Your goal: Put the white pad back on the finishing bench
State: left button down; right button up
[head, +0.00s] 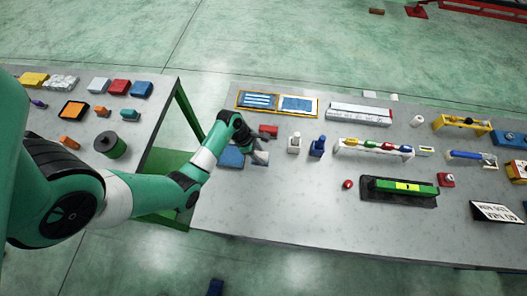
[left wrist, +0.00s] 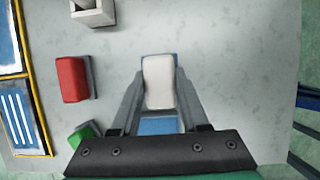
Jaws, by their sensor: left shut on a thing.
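My left gripper (head: 258,152) is over the left end of the right-hand bench (head: 300,222). In the left wrist view its fingers (left wrist: 159,85) are shut on the white pad (left wrist: 158,82), a pale rounded block. A blue block (left wrist: 160,126) shows behind and below the pad, between the fingers. In the head view the pad is small and mostly hidden at the fingertips, and a blue block (head: 231,157) lies beside the gripper. I cannot tell whether the pad touches the blue block or bench top. My right gripper is not in view.
A red block (head: 268,131), a white stand (head: 294,143) and a blue stand (head: 317,147) are close to my left gripper. A yellow-framed tray (head: 238,101) lies behind. A gap separates the benches.

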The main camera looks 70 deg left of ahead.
aim_at(263, 154)
pick_arm(q)
jog(key=w+f, duration=0.1)
jog(key=a+f, duration=0.1)
jog(key=shift+w+a+f+b, duration=0.2)
jog(key=shift+w+f+b, duration=0.2)
notch_tip(263, 154, down, 3)
jog(key=shift+w+a+r+b, duration=0.1)
jog(key=shift+w+b, duration=0.05)
jog(key=shift+b, duration=0.5)
jog(key=shift+f, duration=0.3)
jog(key=shift+f, duration=0.15)
jog(key=shift+c, duration=2)
grip_release()
